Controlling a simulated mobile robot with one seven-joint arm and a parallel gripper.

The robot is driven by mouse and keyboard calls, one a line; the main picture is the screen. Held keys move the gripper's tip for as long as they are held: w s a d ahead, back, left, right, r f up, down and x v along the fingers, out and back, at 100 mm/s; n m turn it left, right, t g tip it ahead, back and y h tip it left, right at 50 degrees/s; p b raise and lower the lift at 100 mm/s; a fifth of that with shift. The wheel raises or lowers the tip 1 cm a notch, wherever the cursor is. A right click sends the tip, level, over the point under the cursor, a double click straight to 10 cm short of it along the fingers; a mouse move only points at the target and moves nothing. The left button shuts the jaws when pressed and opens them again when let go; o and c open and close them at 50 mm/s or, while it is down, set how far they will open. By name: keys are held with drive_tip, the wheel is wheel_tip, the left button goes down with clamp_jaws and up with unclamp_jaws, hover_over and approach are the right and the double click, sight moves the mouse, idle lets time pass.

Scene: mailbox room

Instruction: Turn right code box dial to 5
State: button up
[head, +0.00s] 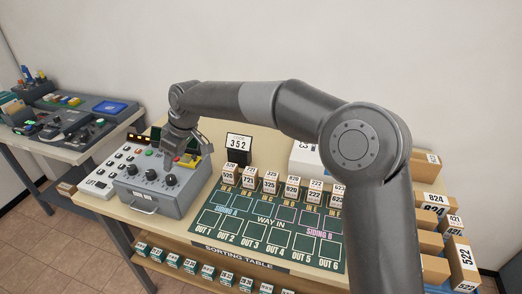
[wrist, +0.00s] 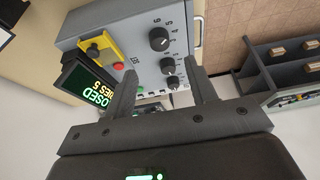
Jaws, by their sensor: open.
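The grey code box (head: 150,196) stands at the left end of the sorting table, with three black dials along its top. The right dial (head: 171,179) is the one nearest the yellow part; in the wrist view the right dial (wrist: 158,39) appears uppermost, with numbers around it. I cannot read its setting for certain. The middle dial (wrist: 166,67) and left dial (wrist: 168,84) lie below it there. My gripper (wrist: 162,84) is open and empty, its fingers apart. In the head view my gripper (head: 174,153) hangs over the back of the box, apart from the right dial.
A yellow part (head: 188,160) with a red button (wrist: 120,68) sits at the box's back right. A card (head: 239,142) reads CODE 352. The lit display (wrist: 88,82) shows "OSED" and "5".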

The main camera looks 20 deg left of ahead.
drive_tip(key=d+r+m+t+h, duration=0.1)
drive_tip(key=d+r+m, duration=0.2)
drive_tip(key=d, duration=0.9)
drive_tip(key=w+d+r+m+t+h, duration=0.1)
drive_tip(key=d+r, duration=0.3)
drive_tip(key=d, duration=0.8)
drive_tip(key=shift+d+m+t+h, duration=0.4)
drive_tip(key=shift+m+t+h, duration=0.25)
drive_tip(key=shift+m, duration=0.25)
drive_tip(key=s+d+r+m+t+h, duration=0.1)
drive_tip(key=s+d+m, duration=0.2)
drive_tip(key=d, duration=0.7)
drive_tip(key=s+d+r+m+t, duration=0.1)
drive_tip(key=s+d+m, duration=0.2)
drive_tip(key=d, duration=0.6)
drive_tip(key=s+d+f+m, duration=0.3)
drive_tip(key=s+d+m, duration=0.3)
drive_tip(key=s+d, duration=0.5)
drive_tip(key=shift+s+d+f, duration=0.25)
drive_tip(key=shift+s+d, duration=0.15)
drive_tip(key=shift+d, duration=0.5)
